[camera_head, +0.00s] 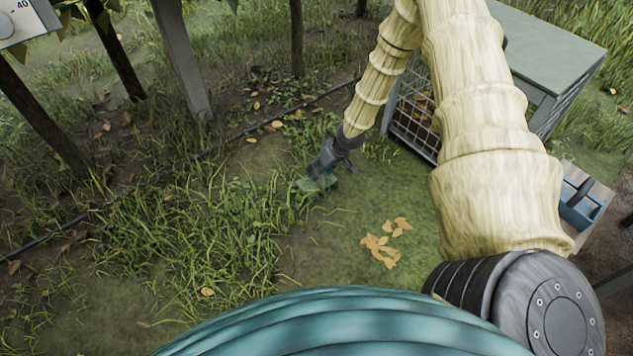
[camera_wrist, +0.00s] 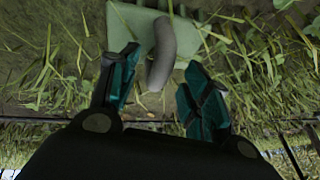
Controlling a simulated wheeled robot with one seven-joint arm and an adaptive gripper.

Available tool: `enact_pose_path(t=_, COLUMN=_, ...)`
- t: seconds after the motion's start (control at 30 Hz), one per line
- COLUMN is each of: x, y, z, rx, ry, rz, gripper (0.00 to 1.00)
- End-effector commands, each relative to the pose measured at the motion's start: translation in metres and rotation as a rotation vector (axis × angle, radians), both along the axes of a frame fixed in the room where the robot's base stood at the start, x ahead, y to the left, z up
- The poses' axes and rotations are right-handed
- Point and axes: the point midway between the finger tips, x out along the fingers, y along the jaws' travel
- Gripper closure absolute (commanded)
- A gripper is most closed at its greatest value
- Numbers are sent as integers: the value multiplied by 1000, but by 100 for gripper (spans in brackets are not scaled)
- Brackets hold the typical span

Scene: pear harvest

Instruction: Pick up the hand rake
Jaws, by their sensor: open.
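A pale green flat piece (camera_wrist: 128,28) with a thick grey rounded handle (camera_wrist: 161,55) lies on the ground in the wrist view. It appears to be the hand rake, but no tines can be made out. My gripper (camera_wrist: 160,62) is open, with a teal-padded finger on each side of the handle. Whether either finger touches the handle cannot be told. In the head view my gripper (camera_head: 318,176) points down close to the ground beside tall grass. A small green patch of the tool (camera_head: 309,184) shows at its tips, mostly hidden.
A dark hose (camera_head: 205,152) crosses the ground behind the gripper. Posts (camera_head: 182,62) stand at the back left. Dry leaves (camera_head: 381,250) lie on open ground in front.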

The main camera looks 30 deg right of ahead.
Motion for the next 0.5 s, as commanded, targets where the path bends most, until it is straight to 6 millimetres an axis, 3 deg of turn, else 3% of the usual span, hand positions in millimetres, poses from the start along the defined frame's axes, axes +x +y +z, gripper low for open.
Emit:
enact_pose_path(t=0.2, x=9, y=5, z=-25, rx=0, ry=0, rz=1, gripper=52)
enact_pose_path(t=0.5, x=11, y=6, z=-27, rx=0, ry=-1, rz=0, gripper=52)
